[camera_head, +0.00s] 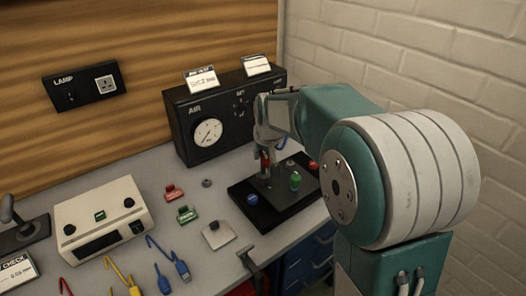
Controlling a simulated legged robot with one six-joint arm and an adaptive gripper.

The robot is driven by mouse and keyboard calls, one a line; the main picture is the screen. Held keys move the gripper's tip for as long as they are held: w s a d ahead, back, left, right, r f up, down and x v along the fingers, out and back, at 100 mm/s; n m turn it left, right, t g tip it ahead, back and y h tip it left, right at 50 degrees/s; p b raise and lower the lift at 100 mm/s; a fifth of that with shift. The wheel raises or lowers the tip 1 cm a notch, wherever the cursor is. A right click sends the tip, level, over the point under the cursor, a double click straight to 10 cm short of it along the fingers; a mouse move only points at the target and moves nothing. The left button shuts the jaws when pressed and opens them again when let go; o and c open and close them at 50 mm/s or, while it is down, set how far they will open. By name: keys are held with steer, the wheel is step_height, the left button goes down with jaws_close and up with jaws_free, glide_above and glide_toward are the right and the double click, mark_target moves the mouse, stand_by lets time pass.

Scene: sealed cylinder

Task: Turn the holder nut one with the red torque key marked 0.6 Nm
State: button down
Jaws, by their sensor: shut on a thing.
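My gripper (265,147) is shut on a slim red tool, which looks like the red torque key (265,162). The key points down over the dark holder plate (248,212) at the right of the bench. Its lower end is at a grey part on the plate, and I cannot tell whether it touches. The 0.6 Nm marking is not readable. A blue knob (252,199), a green knob (295,181) and a red knob (313,165) also show on the holder. The holder nut one cannot be made out.
A black AIR box (222,112) with a dial stands close behind the holder. A red block (173,192), a green block (187,214) and a pale square plate (217,234) lie left of it. A cream instrument (100,220) and coloured leads (170,262) are further left.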

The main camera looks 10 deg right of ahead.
stand_by(0.4)
steer(key=shift+m+h, duration=0.9)
steer(key=shift+m, duration=1.7)
steer(key=shift+w, duration=0.1)
steer(key=shift+m+g, duration=0.3)
steer(key=shift+m, duration=0.2)
steer(key=m+g+h, duration=0.1)
steer(key=m, duration=0.3)
steer(key=shift+h, duration=0.4)
steer(key=shift+m+g, duration=0.3)
steer(key=shift+m, duration=0.6)
steer(key=shift+n, duration=0.4)
steer(key=shift+r, duration=0.15)
